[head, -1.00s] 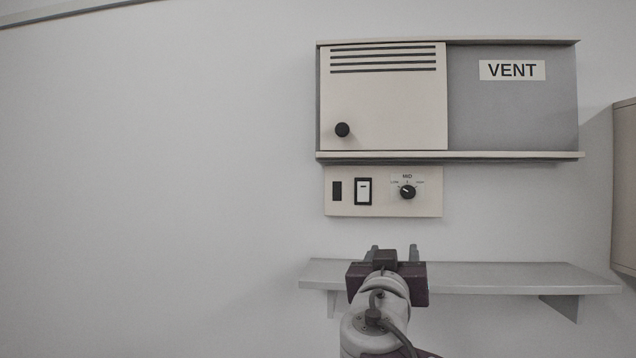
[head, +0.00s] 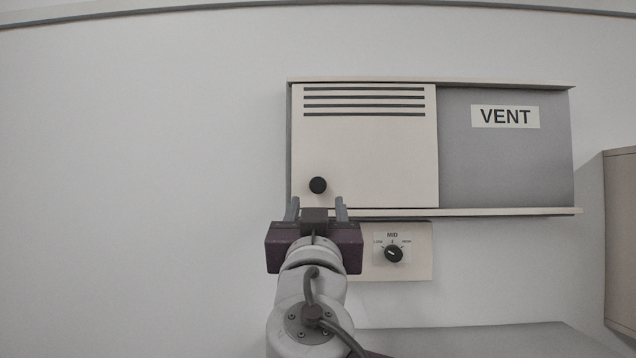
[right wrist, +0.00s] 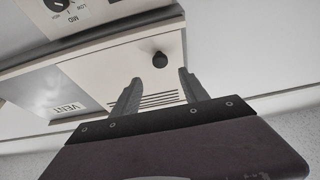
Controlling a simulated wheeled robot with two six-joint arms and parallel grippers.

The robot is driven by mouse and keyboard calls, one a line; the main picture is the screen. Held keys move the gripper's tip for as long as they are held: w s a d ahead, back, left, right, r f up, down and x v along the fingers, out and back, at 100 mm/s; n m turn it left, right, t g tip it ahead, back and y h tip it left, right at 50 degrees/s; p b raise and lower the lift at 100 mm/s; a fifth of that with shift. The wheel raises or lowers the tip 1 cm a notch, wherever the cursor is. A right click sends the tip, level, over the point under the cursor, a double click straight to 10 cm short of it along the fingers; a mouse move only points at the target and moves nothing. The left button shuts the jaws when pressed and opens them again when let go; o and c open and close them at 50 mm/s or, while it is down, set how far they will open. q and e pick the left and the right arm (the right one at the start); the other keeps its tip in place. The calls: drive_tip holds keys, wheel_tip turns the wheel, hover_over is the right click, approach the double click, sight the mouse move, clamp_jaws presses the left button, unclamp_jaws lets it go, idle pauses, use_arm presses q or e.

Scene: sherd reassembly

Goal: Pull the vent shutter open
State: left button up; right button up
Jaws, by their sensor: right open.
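The vent shutter (head: 370,150) is a cream panel with dark slots along its top. It covers the left part of the vent housing, beside a grey panel (head: 507,165) labelled VENT. Its black round knob (head: 318,185) is at the lower left. My right gripper (head: 316,203) is open and empty, its fingers just below the knob in the head view. In the right wrist view the knob (right wrist: 160,59) shows beyond and between the open fingers (right wrist: 158,88), apart from them. My left gripper is not in view.
A control plate with a dial (head: 393,254) marked MID sits below the housing, partly hidden by my right gripper. A shelf (head: 480,340) is lower down. A beige box (head: 620,240) is at the right edge. The wall at left is bare.

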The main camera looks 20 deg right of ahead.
sight(318, 188)
drive_tip(key=p+x, duration=0.5)
drive_tip(key=x, duration=0.2)
drive_tip(key=shift+w+r, duration=0.1)
drive_tip(key=shift+w, duration=0.3)
drive_tip(key=shift+w+d+r+p, duration=0.15)
drive_tip(key=shift+p, duration=0.3)
drive_tip(key=shift+w, duration=0.4)
drive_tip(key=shift+c, duration=0.5)
clamp_jaws()
drive_tip(key=shift+d, duration=0.1)
